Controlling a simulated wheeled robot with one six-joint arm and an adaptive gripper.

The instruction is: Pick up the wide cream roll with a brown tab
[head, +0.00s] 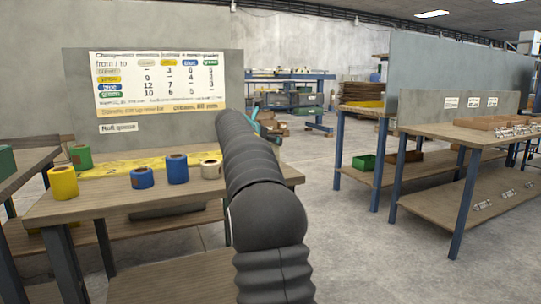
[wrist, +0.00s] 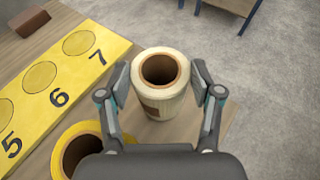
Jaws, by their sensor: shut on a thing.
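The wide cream roll (wrist: 160,68) stands upright in the wrist view, its brown core facing up. A brown tab (wrist: 150,108) shows on its side toward me. My gripper (wrist: 160,82) has one finger on each side of the roll and is shut on it. I cannot tell whether the roll's base touches the table. In the head view my arm hides the held roll and most of the gripper; only a teal part shows. Another cream roll (head: 211,169) stands on the table there, beside the blue rolls.
A yellow roll (wrist: 80,150) stands close to the held roll at lower left. A yellow numbered strip (wrist: 55,85) and a brown block (wrist: 29,22) lie left. Blue rolls (head: 177,168) and another yellow roll (head: 63,182) stand on the wooden table (head: 110,203).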

